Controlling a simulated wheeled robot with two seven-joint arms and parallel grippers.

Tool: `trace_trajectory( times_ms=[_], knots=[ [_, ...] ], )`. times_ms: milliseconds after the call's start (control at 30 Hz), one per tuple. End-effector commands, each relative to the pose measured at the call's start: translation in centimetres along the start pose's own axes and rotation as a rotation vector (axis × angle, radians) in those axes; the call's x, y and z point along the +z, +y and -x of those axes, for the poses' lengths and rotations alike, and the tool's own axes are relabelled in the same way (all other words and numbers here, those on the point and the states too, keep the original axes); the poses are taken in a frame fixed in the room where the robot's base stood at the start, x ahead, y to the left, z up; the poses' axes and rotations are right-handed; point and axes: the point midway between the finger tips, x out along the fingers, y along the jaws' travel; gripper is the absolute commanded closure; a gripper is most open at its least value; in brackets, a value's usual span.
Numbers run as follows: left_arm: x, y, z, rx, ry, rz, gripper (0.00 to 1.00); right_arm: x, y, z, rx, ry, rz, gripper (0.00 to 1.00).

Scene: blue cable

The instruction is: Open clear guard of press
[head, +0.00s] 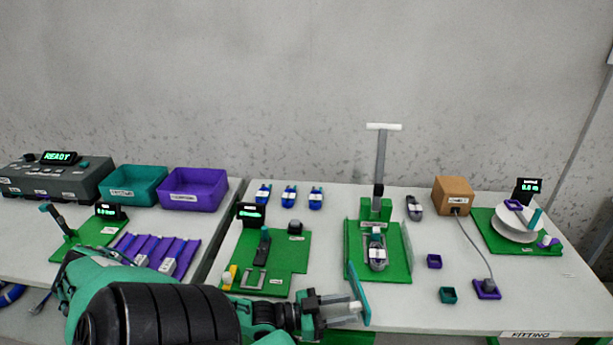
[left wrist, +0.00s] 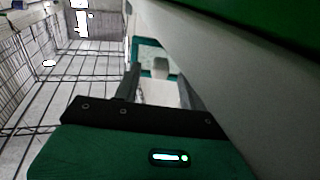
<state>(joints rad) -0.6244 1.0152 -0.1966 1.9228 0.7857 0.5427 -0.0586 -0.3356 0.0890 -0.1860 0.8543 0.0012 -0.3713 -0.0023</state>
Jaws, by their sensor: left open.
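The press (head: 380,207) stands on a green base (head: 398,274) with an upright lever and white T-handle. A grey connector (head: 377,258) sits on its base. Pale side panels flank it. A teal-edged guard panel (head: 359,293) shows nearly edge-on at the base's front left corner, projecting toward me. My left gripper (head: 345,309) is open at this panel, its fingers pointing right. Contact cannot be told. My right gripper is not in view.
A green fixture (head: 290,262) lies left of the press, behind my left arm. A brown box (head: 453,196) and a cable reel (head: 515,228) are farther right. The front right tabletop is mostly clear.

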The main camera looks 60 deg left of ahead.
Motion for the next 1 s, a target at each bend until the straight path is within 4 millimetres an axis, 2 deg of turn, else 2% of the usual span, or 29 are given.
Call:
trace_trajectory(
  times_ms=[700, 1000],
  knots=[
    [0.0, 0.1, 9.7, 0.0, -0.004, 0.0, 0.58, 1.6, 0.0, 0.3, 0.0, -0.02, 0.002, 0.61],
    [0.0, 0.0, 12.1, 0.001, -0.002, 0.0, 0.58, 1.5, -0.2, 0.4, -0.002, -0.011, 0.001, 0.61]
  ],
)
